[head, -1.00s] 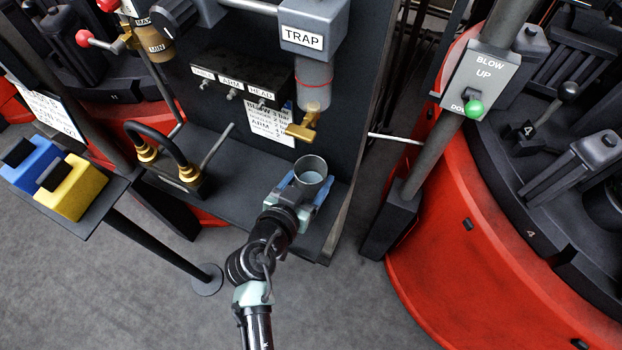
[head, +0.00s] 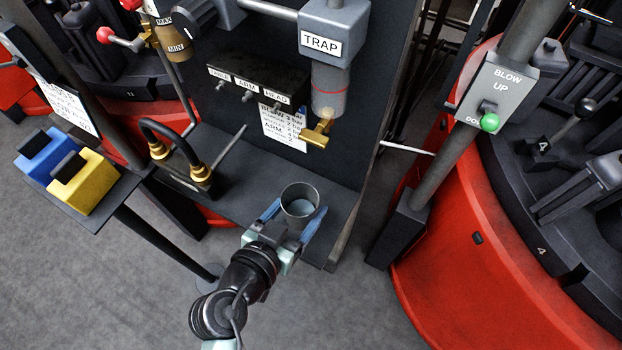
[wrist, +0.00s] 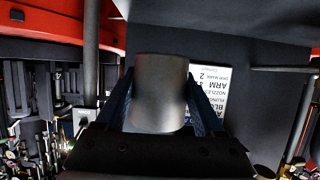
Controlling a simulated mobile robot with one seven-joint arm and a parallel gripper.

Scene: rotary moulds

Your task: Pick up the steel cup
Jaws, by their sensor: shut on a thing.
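The steel cup (head: 300,201) is a grey, open-topped cylinder, upright in the head view, with a pale inside that may be liquid. My gripper (head: 294,216) is shut on it, with one blue finger on each side. In the wrist view the cup (wrist: 160,94) fills the middle between the two dark blue fingers (wrist: 160,108). The cup shows over the dark shelf (head: 245,190). Whether its base touches the shelf cannot be told, as my gripper hides its lower part.
The TRAP unit (head: 334,40) with a brass tap (head: 318,133) hangs behind and above the cup. A brass-ended hose (head: 178,140) stands left on the shelf. Blue and yellow blocks (head: 84,183) sit on a side stand. A red rotary machine (head: 440,260) is at the right.

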